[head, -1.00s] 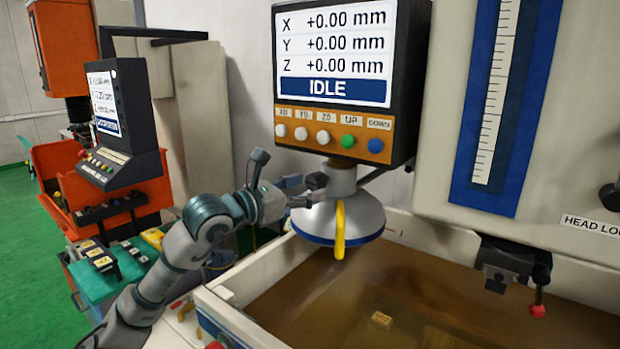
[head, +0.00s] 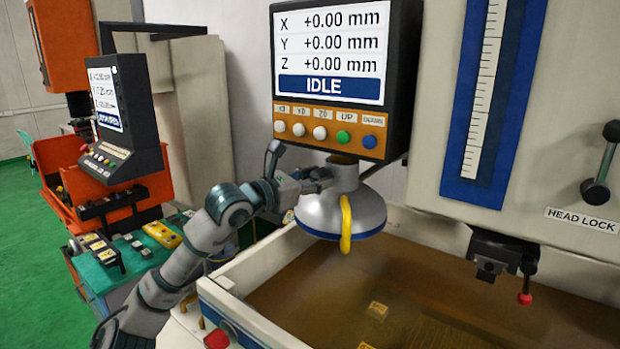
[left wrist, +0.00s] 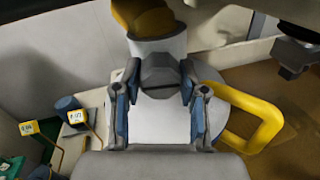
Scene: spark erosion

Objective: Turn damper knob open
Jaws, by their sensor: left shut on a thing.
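The damper knob (left wrist: 163,75) is a dark grey block on the pale neck (left wrist: 160,48) of the extraction hood. My left gripper (left wrist: 161,68) is shut on it, one finger on each side, in the left wrist view. In the head view my left gripper (head: 322,180) reaches the left side of the hood neck (head: 345,176), and its fingers mostly hide the knob. The hood (head: 318,215) is a grey cone with a blue rim and a yellow handle (head: 346,225); the handle also shows in the left wrist view (left wrist: 265,130). My right gripper is not in view.
A control panel (head: 331,103) reading IDLE hangs just above the gripper. The brown-floored tank (head: 330,290) lies below, with a pale front wall. A head lock lever (head: 598,170) and a red-tipped part (head: 525,298) are at the right. A second screen stands left.

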